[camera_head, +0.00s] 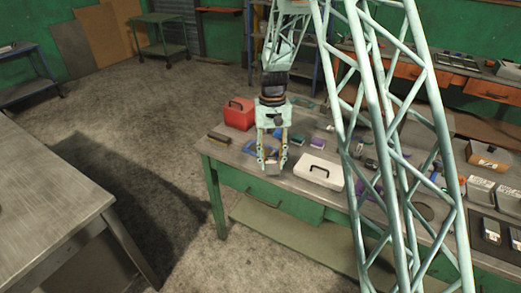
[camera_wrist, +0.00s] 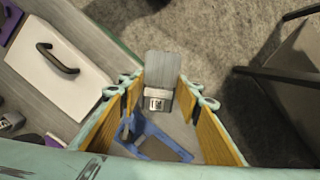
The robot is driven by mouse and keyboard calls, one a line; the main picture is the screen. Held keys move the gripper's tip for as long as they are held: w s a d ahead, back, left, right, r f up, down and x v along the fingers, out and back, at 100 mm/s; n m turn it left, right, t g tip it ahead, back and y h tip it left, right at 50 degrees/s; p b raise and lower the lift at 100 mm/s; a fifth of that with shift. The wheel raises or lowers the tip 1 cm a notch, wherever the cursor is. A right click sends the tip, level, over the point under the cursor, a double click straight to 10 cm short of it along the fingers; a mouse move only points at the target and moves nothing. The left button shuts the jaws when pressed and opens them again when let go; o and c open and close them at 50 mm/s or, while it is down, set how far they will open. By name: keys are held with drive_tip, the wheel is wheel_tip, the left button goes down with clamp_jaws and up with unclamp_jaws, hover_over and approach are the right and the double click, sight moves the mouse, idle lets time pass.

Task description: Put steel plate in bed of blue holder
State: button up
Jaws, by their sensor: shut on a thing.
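My gripper (camera_head: 272,161) hangs over the left end of the green workbench, near its front edge. In the wrist view my gripper (camera_wrist: 160,93) is shut on the steel plate (camera_wrist: 164,66), a brushed grey piece with a pale, labelled block at its near end. The plate sticks out past the fingertips, over the floor in that picture. The blue holder (camera_wrist: 155,143) lies on the bench top below and between the fingers, apart from the plate in the picture. Its bed is partly visible.
A white case with a dark handle (camera_head: 318,171) stands right of my gripper; it also shows in the wrist view (camera_wrist: 60,62). A red box (camera_head: 239,113) and a dark brush-like block (camera_head: 219,139) are behind and left. Several small items crowd the bench further right.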

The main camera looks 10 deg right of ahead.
drive_tip(key=w+r+m+t+y+p, duration=0.1)
drive_tip(key=w+r+m+t+p, duration=0.2)
drive_tip(key=w+m+p, duration=1.1)
drive_tip(key=shift+w+r+m+p, duration=0.45)
drive_tip(key=shift+w+m, duration=1.9)
drive_tip(key=shift+m, duration=3.15)
drive_tip(key=shift+f, duration=3.05)
drive_tip(key=shift+f, duration=0.15)
drive_tip(key=shift+f+p, duration=0.5)
drive_tip(key=shift+f, duration=1.25)
drive_tip(key=shift+f, duration=0.15)
drive_tip(key=o, duration=1.2)
